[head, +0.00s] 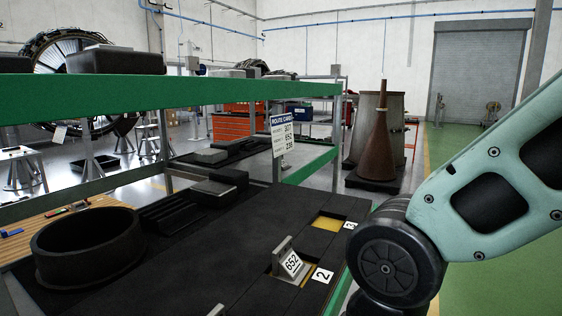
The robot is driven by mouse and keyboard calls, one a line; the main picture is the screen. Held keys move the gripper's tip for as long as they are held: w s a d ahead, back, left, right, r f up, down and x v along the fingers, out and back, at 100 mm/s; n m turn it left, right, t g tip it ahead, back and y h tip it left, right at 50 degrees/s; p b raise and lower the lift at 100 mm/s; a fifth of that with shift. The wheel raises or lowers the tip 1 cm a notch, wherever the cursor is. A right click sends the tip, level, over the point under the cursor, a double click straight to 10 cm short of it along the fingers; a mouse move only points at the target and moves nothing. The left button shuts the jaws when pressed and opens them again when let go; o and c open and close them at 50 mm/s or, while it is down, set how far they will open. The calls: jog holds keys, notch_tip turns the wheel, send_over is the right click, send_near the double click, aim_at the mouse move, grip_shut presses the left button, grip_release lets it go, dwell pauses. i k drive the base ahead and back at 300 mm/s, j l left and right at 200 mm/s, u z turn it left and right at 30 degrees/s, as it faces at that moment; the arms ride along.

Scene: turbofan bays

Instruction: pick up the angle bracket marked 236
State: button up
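No angle bracket marked 236 can be made out. One grey angle bracket (284,258) stands upright in the cut-out by the tag "2" on the dark foam-lined shelf (235,245); its white label reads 652. The cut-out by the tag "3" (326,223) is empty and shows a yellow floor. A route card (283,133) hangs from the rack; its small numbers seem to include 652 and 236. My arm comes in from the right, but my gripper is out of view.
A dark ring (88,245) and grey blocks (213,192) sit on the shelf's left and back. The green upper shelf beam (150,92) crosses above. A white label edge shows at the bottom (216,311). Green floor (480,285) is clear at right.

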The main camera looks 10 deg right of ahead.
aim_at(285, 166)
jog(key=i+l, duration=0.15)
jog(key=l, duration=0.15)
jog(key=i+l+u, duration=0.1)
jog(key=i+l, duration=0.2)
jog(key=l, duration=0.25)
jog(key=i+l, duration=1.35)
jog(key=l, duration=0.2)
jog(key=i+l, duration=0.7)
jog(key=i+l+u, duration=0.1)
jog(key=u, duration=0.3)
jog(key=i+l+u, duration=0.1)
jog(key=u, duration=0.25)
jog(key=l+u, duration=0.4)
jog(key=i+l+u, duration=0.1)
jog(key=u, duration=0.85)
